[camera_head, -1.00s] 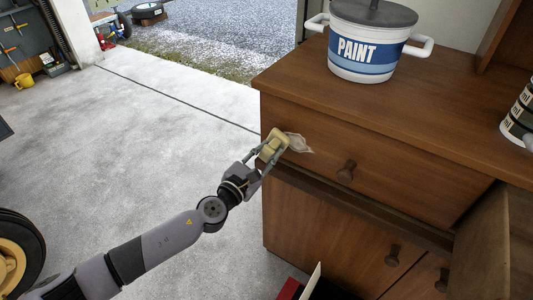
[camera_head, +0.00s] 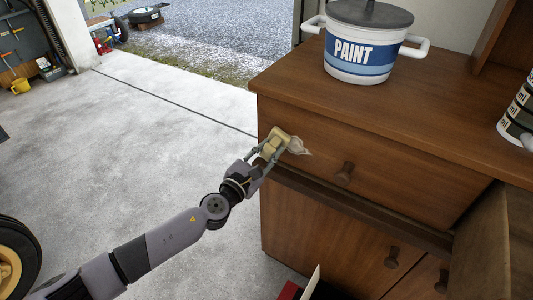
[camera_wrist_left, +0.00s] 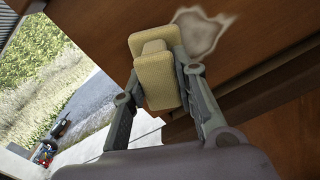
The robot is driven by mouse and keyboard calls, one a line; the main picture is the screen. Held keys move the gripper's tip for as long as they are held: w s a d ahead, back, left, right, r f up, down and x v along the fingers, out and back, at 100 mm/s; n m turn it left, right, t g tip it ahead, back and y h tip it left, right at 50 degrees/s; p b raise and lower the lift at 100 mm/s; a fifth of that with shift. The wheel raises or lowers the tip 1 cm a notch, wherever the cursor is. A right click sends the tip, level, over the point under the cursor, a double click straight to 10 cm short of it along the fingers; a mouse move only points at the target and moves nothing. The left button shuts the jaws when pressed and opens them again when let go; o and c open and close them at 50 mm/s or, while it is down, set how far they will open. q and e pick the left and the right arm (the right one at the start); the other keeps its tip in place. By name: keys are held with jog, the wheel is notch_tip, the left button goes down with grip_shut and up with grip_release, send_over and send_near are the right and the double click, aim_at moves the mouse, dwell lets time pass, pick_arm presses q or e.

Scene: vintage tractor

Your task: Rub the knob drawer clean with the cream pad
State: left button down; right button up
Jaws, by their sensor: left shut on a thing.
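In the left wrist view the pad (camera_wrist_left: 155,45) sits between both fingers, left of the smudge. Whether it touches the wood is hard to tell. My right gripper is not in view.
A white paint pot (camera_head: 365,45) with a blue band stands on the cabinet top (camera_head: 440,95). An open door (camera_head: 495,240) is at lower right.

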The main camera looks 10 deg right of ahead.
pick_arm(q)
jog(key=shift+s+d+r+p, duration=0.15)
jog(key=shift+s+d+p, duration=0.4)
jog(key=shift+s, duration=0.05)
jog(key=shift+s+d+p, duration=0.35)
jog(key=shift+s+d, duration=0.15)
jog(key=shift+s, duration=0.1)
jog(key=shift+s+d+p, duration=1.35)
jog(key=shift+s+d, duration=1.3)
jog(key=shift+d, duration=0.1)
jog(key=shift+w+a+b, duration=1.7)
jog(key=shift+w+a, duration=2.15)
jog(key=shift+w, duration=0.05)
